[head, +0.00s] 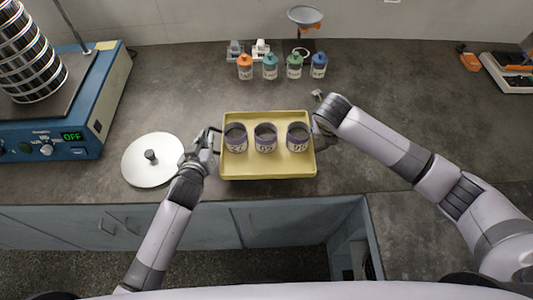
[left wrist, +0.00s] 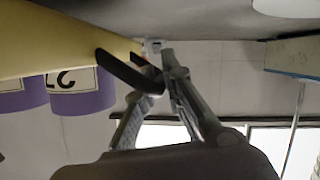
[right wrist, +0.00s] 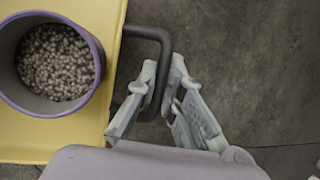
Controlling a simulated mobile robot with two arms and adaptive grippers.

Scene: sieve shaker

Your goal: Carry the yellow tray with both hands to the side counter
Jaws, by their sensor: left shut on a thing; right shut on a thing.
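The yellow tray (head: 268,173) is over the front part of the grey counter, carrying three purple-banded cups: left (head: 236,138), middle (head: 265,138) and right (head: 297,138). The cups stand upright in a row. My left gripper (head: 213,140) is shut on the dark handle (left wrist: 130,72) at the tray's left side. My right gripper (head: 317,130) is shut on the right handle (right wrist: 150,35), also dark. The right wrist view shows grainy material in a cup (right wrist: 58,62) beside that handle. I cannot tell whether the tray touches the counter.
A round silver lid (head: 152,172) lies left of the tray. The blue sieve shaker (head: 62,140) with its sieve stack (head: 30,60) stands farther left. Several small bottles (head: 270,70) stand behind the tray. A scale (head: 510,75) is far right. Counter surface (head: 420,105) right of the tray is mostly clear.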

